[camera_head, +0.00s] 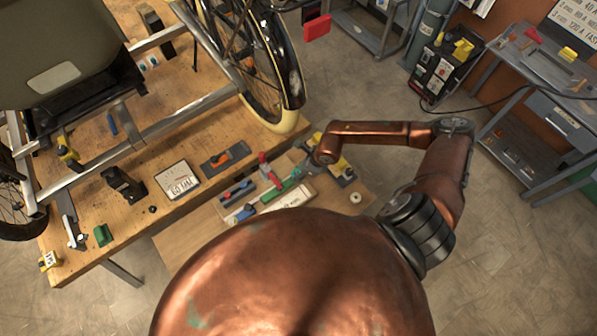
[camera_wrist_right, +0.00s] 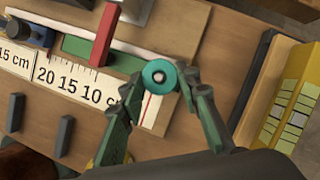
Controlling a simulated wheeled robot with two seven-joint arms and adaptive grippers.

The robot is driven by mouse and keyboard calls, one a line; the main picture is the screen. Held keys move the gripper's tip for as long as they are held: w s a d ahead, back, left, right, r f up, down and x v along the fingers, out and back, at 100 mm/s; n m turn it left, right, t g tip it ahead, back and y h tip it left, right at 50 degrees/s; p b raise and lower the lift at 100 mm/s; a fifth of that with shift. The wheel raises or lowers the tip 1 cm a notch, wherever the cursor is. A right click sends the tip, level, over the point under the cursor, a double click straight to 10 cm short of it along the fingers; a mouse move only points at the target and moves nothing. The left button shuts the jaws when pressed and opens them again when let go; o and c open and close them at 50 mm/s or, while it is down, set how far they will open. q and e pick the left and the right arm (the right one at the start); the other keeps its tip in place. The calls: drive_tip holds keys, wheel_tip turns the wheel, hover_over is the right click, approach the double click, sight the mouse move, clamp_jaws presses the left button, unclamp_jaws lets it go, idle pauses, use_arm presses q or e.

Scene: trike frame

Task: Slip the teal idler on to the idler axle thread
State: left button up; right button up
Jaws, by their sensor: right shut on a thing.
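The teal idler (camera_wrist_right: 159,76) is a small ring in the right wrist view, with a dark bore and a pale spot at its centre. My right gripper (camera_wrist_right: 160,84) has its green fingertips on either side of the ring and is shut on it. The ring shows above the right end of a ruler board; I cannot tell whether it touches the board. In the head view my right gripper (camera_head: 305,160) is small and partly hidden at the end of the copper arm, over the bench. I cannot make out the idler axle thread for certain. My left gripper is not in view.
The ruler board (camera_wrist_right: 70,80) carries a red upright block (camera_wrist_right: 104,35) and a green strip. A yellow case (camera_wrist_right: 290,100) stands to the right. In the head view the trike frame (camera_head: 190,115) and its wheel (camera_head: 262,75) occupy the bench's left and back.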

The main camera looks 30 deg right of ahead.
drive_tip(key=shift+f+b, duration=0.45)
drive_tip(key=shift+f, duration=0.25)
drive_tip(key=o, duration=1.1)
drive_tip(key=shift+c, duration=0.2)
drive_tip(key=shift+r, duration=0.1)
drive_tip(key=v, duration=1.2)
drive_tip(key=shift+s, duration=0.1)
